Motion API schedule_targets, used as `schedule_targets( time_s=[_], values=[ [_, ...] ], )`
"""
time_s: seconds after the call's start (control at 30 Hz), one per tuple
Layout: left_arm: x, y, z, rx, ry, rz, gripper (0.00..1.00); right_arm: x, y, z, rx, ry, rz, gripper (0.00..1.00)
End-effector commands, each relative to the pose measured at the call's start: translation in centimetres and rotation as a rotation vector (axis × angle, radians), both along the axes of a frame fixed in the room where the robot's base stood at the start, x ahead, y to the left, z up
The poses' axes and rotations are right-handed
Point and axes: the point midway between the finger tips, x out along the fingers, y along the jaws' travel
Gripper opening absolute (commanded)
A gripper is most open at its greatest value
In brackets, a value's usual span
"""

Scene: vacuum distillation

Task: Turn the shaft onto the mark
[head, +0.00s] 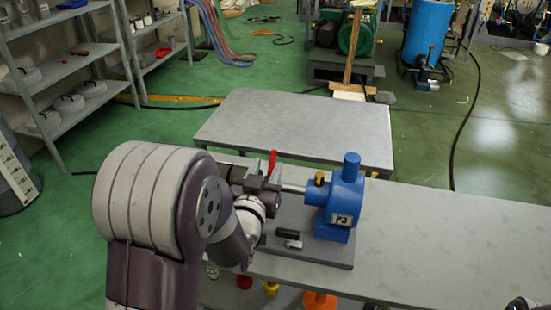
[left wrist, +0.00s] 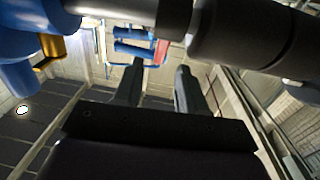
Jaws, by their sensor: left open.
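A blue pump (head: 338,200) with a label stands on a grey base plate (head: 305,251) on the bench. A silver shaft (head: 293,188) runs from its left side toward a dark coupling, which shows in the left wrist view (left wrist: 245,38). A red pointer (head: 272,162) stands up near the shaft's left end. My left gripper (head: 258,184) is at the left end of the shaft, partly hidden by my arm. In the left wrist view its two fingers (left wrist: 160,66) are apart, with the shaft (left wrist: 120,7) across the top. I cannot tell whether they touch it. The mark is not discernible.
A brass fitting (head: 319,179) sits on the pump. Small dark and silver blocks (head: 289,236) lie on the plate before it. The bench (head: 440,235) is clear to the right. A lower grey table (head: 300,125) stands behind, and shelves (head: 70,65) stand at left.

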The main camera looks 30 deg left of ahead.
Motion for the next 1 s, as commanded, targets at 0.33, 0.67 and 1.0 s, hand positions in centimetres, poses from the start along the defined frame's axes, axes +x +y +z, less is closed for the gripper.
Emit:
schedule_targets(
  time_s=[0.33,0.67,1.0],
  values=[
    [5.9,1.4,0.1,0.0,0.002,0.0,0.4,0.0,0.0,0.3,0.0,0.0,0.0,0.45],
    [6.7,1.6,0.1,0.0,0.002,0.0,0.4,0.0,0.0,0.2,0.0,0.001,0.0,0.45],
    [6.6,1.6,0.0,0.0,0.002,0.0,0.0,0.0,0.0,0.2,0.0,0.001,0.0,0.45]
  ],
)
